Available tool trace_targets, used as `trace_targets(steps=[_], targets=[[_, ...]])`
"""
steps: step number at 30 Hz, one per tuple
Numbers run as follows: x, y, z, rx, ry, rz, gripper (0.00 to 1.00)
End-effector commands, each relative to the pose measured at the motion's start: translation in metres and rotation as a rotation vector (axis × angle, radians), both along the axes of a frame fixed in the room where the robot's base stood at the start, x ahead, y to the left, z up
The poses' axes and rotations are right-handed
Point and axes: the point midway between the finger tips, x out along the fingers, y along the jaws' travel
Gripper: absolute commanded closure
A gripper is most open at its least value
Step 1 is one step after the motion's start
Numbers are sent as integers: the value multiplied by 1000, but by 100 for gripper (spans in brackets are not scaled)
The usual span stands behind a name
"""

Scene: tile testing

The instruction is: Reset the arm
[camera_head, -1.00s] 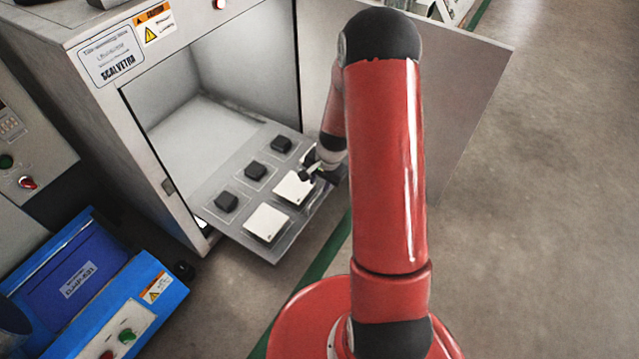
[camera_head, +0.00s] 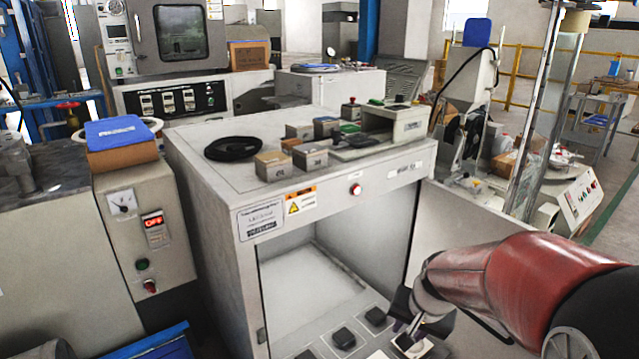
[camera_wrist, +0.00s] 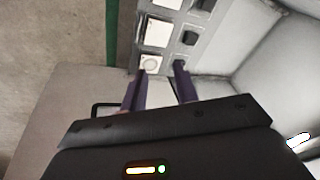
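My gripper (camera_wrist: 160,72) shows in the wrist view with its two dark fingers apart and nothing visible held between them. The fingertips are near a white tile (camera_wrist: 152,63) with a faint ring on it, at the near end of the grey pull-out tray (camera_wrist: 175,45). Whether they touch it I cannot tell. More white tiles (camera_wrist: 157,33) lie in a row beside dark square blocks (camera_wrist: 190,38). In the head view my gripper (camera_head: 408,335) is low, over the tray's right part, and my red arm comes in from the right.
The tray belongs to a grey cabinet (camera_head: 220,215) with an open front and its door (camera_head: 475,220) swung open to the right. Small boxes (camera_head: 273,165) and a black cable coil (camera_head: 234,149) sit on top. A control box (camera_head: 145,225) stands at left. Open floor (camera_wrist: 50,60) shows in the wrist view.

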Motion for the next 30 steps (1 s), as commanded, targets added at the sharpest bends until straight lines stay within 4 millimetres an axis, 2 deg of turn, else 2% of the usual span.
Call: trace_targets(steps=[1,3,9,12,15,19,30], targets=[[-15,6,32,-23,-31,45,70],[-36,12,60,-54,-57,105,70],[-102,24,125,-146,-131,259,70],[-131,26,144,-187,-162,318,70],[-152,26,155,-218,-182,362,70],[-167,25,161,-241,-194,389,70],[-171,25,161,-247,-198,396,70]])
